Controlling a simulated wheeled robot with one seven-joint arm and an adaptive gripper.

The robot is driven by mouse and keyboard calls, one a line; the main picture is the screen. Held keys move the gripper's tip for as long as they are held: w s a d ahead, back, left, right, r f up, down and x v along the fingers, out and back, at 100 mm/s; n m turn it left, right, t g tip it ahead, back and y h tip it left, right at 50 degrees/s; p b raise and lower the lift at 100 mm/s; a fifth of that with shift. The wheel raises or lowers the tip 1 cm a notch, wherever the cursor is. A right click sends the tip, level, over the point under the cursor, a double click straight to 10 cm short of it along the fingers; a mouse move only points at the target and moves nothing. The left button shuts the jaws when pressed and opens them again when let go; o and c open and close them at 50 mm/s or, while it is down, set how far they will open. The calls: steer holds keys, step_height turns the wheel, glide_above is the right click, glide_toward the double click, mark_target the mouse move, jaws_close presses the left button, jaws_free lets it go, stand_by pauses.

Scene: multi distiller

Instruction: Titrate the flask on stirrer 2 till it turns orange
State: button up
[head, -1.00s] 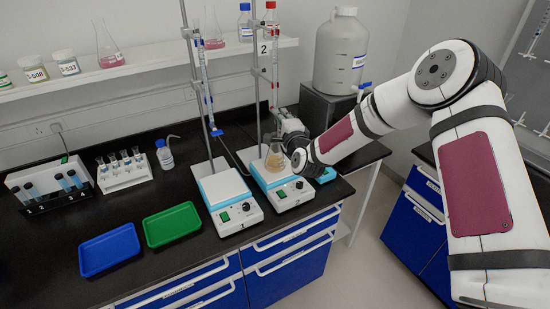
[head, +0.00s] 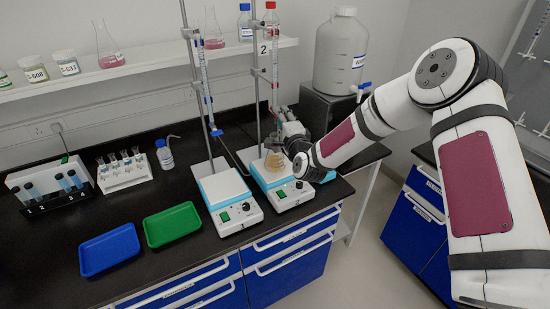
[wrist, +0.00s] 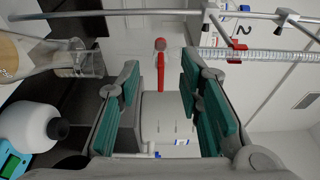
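The flask (head: 275,162) stands on stirrer 2 (head: 282,188) and holds amber-tan liquid. Part of it shows at the left of the wrist view (wrist: 28,58). The burette marked 2 (head: 275,75) is clamped above it, with a red stopcock. My gripper (head: 290,128) is beside the burette's lower end, just above and right of the flask. In the wrist view its green-padded fingers (wrist: 162,90) are apart, with the red stopcock handle (wrist: 160,72) showing in the gap beyond them. I cannot tell whether they touch it. The burette tip is hidden in the head view.
Stirrer 1 (head: 226,190) and its burette stand to the left. Green (head: 172,224) and blue (head: 109,249) trays lie on the bench. A white carboy (head: 340,55) stands behind my arm. In the wrist view, a glass vessel (wrist: 88,64) and a white rounded object (wrist: 30,127) are close by.

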steer(key=v, duration=1.1)
steer(key=s+d+r+n+g+h+b, duration=0.3)
steer(key=s+d+r+n+g+h, duration=0.3)
steer(key=s+d+r+n, duration=0.6)
steer(key=s+d+n+g, duration=0.1)
steer(key=s+d, duration=0.3)
steer(key=s, duration=0.6)
steer(key=s+d+r+g+b, duration=0.1)
steer(key=s+d+g, duration=0.3)
steer(key=s, duration=0.6)
steer(key=shift+s+r+n, duration=0.35)
steer(key=shift+s+n, duration=0.05)
